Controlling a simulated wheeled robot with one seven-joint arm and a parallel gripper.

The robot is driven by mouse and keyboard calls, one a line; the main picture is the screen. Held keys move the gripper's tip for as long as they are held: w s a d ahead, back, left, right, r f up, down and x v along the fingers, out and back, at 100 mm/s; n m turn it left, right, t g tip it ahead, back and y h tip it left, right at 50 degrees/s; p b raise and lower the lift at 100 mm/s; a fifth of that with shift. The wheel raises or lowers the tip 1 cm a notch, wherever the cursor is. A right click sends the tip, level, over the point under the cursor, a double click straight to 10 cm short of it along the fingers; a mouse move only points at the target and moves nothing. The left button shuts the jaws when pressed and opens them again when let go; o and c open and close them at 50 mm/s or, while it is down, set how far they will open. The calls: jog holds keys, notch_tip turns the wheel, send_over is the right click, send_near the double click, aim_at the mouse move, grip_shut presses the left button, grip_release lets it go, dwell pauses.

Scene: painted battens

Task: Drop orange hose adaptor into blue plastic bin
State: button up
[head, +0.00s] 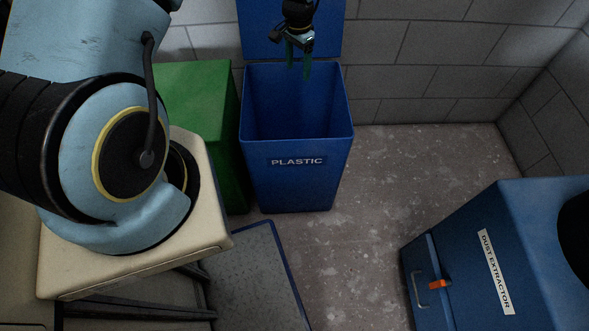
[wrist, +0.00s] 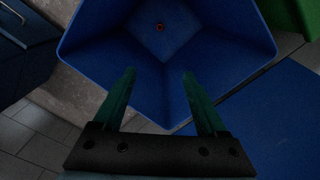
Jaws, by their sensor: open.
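The blue plastic bin (head: 297,190), labelled PLASTIC, stands against the back wall with its lid (head: 262,35) raised. My gripper (head: 298,70) points down over the bin's mouth, with its two green fingers apart and nothing between them. The wrist view shows my gripper (wrist: 159,73) open above the bin (wrist: 95,45). A small orange-brown round thing with a dark centre, which looks like the orange hose adaptor (wrist: 159,27), lies on the bin's floor, apart from the fingers. The bin's floor is hidden in the head view.
A green bin (head: 208,95) stands close to the left of the blue bin. A blue dust extractor (head: 455,245) with an orange part (head: 440,284) on its front stands at the lower right. The concrete floor (head: 400,170) between them is clear.

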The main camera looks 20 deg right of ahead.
notch_tip(320, 180, up, 7)
jog(key=b, duration=0.1)
dwell(0.6)
